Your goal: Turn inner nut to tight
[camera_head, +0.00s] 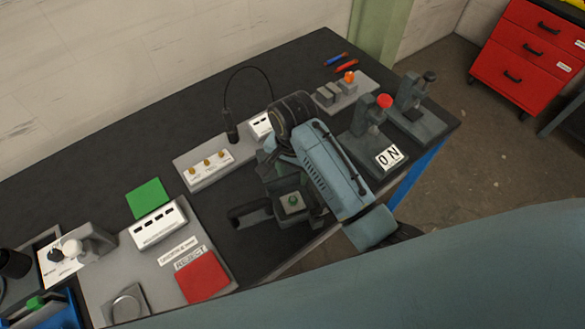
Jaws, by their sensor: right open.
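My right arm (335,165) reaches over the middle of the bench and hides part of what lies under it. My right gripper (270,165) is open, low behind the wrist; its fingertips are mostly hidden. Just below it is a dark fixture (250,213) with a grey block bearing a small green piece (292,201). I cannot make out the inner nut or the chain. To the left of the gripper, a grey block (185,177) carries a white label with three small brass-coloured fittings (207,162). My left gripper is not in view.
A green pad (149,198), a white slotted box (157,226) and a red reject pad (202,277) lie left. The bench's back left is clear.

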